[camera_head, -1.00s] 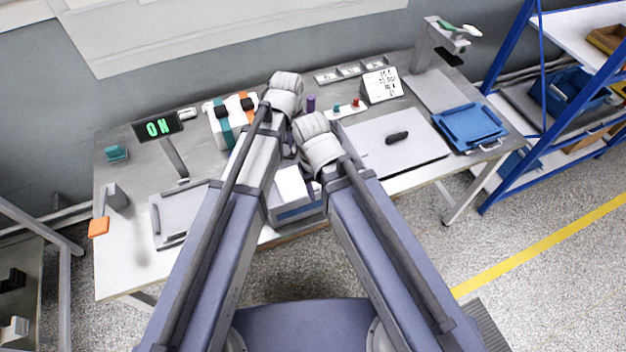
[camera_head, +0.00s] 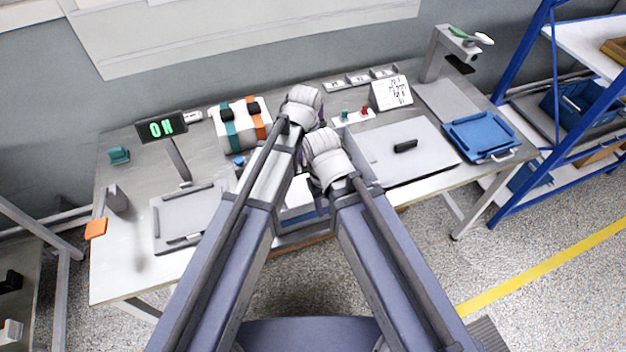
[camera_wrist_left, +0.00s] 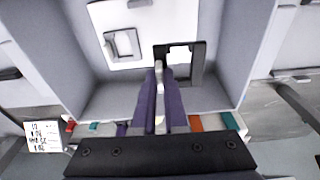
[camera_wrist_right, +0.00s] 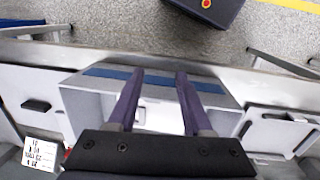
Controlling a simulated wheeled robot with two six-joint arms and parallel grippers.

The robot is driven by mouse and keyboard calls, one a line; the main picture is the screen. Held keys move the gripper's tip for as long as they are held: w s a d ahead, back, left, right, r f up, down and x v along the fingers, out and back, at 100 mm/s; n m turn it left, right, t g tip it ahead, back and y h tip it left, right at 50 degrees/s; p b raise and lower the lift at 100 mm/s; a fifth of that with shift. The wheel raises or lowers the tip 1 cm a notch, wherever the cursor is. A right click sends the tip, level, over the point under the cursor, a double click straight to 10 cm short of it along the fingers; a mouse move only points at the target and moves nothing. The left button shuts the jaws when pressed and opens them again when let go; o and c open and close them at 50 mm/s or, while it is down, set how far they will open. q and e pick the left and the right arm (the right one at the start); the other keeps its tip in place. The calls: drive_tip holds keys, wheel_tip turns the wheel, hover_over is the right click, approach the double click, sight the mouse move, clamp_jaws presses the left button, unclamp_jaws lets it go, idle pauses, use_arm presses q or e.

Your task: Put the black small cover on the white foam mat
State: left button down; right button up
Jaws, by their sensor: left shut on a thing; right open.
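The black small cover (camera_wrist_left: 199,64) shows in the left wrist view as a dark frame with an opening, inside a grey box (camera_wrist_left: 90,104). My left gripper (camera_wrist_left: 159,72) is shut at the cover's left edge, over the box. The white foam mat (camera_wrist_left: 113,22) lies in the box, with a grey frame-shaped cover (camera_wrist_left: 122,45) on it. I cannot tell whether the black cover touches the mat or the box floor. My right gripper (camera_wrist_right: 157,78) is open and empty above the same box (camera_wrist_right: 85,103). In the head view my arms hide both fingertips and most of the box.
Left of the arms stand an ON display (camera_head: 161,127), a white device with teal and orange bands (camera_head: 241,124) and a grey tray (camera_head: 186,218). To the right are a grey panel with a black handle (camera_head: 405,146), a blue tray (camera_head: 480,137) and a blue-framed shelf (camera_head: 556,120).

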use_arm(q)
drive_tip(key=b, duration=0.6)
hover_over(304, 184)
drive_tip(key=shift+s+d+f, duration=0.1)
drive_tip(key=shift+f, duration=1.5)
drive_tip(key=shift+s+f, duration=0.1)
drive_tip(key=shift+f, duration=1.5)
wheel_tip(304, 184, down, 4)
drive_tip(key=b, duration=0.4)
drive_tip(key=shift+r, duration=0.15)
drive_tip(key=c, duration=1)
unclamp_jaws()
drive_tip(key=shift+o, duration=0.2)
